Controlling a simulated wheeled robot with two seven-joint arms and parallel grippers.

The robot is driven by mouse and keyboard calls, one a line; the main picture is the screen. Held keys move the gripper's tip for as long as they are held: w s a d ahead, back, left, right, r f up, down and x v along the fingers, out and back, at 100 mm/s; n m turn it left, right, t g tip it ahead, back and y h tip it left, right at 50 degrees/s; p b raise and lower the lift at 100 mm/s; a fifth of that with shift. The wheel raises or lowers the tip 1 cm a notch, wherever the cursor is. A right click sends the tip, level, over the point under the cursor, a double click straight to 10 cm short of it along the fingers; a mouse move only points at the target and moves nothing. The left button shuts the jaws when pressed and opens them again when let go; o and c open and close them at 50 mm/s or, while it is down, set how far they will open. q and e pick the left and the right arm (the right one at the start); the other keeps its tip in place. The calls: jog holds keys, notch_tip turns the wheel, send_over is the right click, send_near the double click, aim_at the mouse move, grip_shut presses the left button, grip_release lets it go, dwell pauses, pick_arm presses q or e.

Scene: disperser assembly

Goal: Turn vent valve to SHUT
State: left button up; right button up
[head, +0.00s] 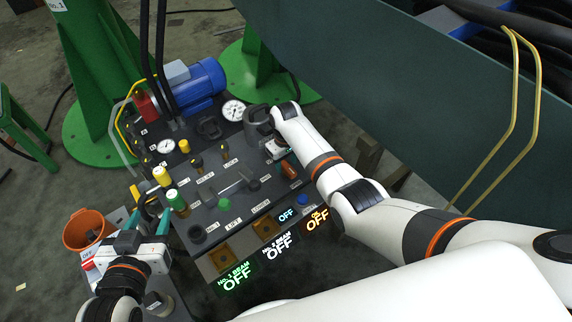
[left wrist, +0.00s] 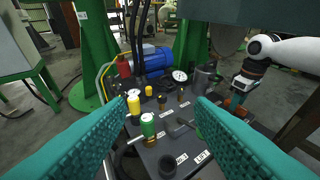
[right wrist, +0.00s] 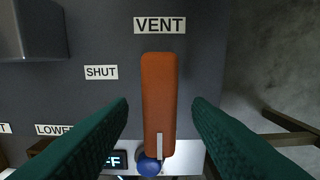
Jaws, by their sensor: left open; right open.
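The vent valve has an orange lever handle (right wrist: 160,90), which runs straight down from the VENT label (right wrist: 160,25) in the right wrist view. The SHUT label (right wrist: 101,72) is to its left. The handle also shows as a small orange bar in the head view (head: 289,170). My right gripper (right wrist: 158,101) is open, with one green finger on each side of the handle and visible gaps on both sides. In the head view this gripper is partly hidden by its own arm. My left gripper (head: 150,210) is open and empty at the panel's left front edge.
The dark panel (head: 225,180) carries yellow and green capped valves (head: 176,200), gauges (head: 234,110) and a blue motor (head: 200,82). A blue button (right wrist: 149,167) sits by the handle's lower end. An orange bucket (head: 84,230) stands at the left. A large dark beam (head: 400,100) lies behind.

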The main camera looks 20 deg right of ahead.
pick_arm(q)
jog(key=shift+w+d+r+t, duration=0.15)
jog(key=shift+w+r+t, duration=0.15)
jog(key=shift+r, duration=0.15)
jog(key=shift+w+d+r+t, duration=0.1)
jog(key=shift+w+r+t, duration=0.05)
jog(key=shift+r+t, duration=0.2)
pick_arm(e)
jog(key=shift+f, duration=0.45)
